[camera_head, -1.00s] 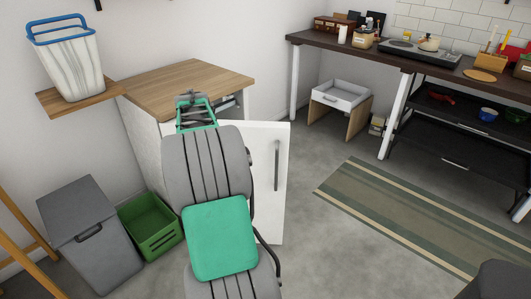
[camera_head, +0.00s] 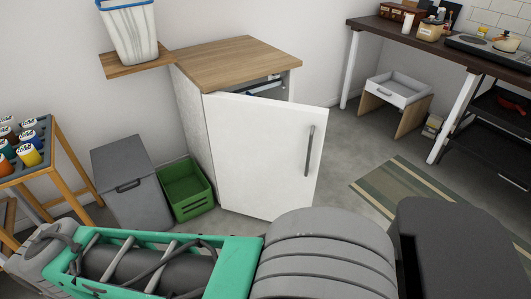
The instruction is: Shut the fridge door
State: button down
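The fridge is a white cabinet with a wooden top (camera_head: 235,62). Its white door (camera_head: 262,150) stands partly open, hinged at the left. A gap shows between the door's top right edge and the cabinet, with part of the inside visible. A grey vertical handle (camera_head: 309,151) is on the door's right side. My arm, green and grey, lies across the bottom of the view, in front of the door, and seems apart from it. My gripper is not visible, so whether it is open or shut does not show.
A grey bin (camera_head: 133,185) and a green crate (camera_head: 187,192) stand left of the fridge. A bottle rack (camera_head: 40,150) is at the far left. A basket (camera_head: 128,30) sits on a wall shelf (camera_head: 137,64). Right of the door are clear floor and a striped rug (camera_head: 410,188).

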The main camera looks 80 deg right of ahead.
aim_at(267, 153)
jog(key=u, duration=0.15)
jog(key=k, duration=0.6)
jog(key=z, duration=1.15)
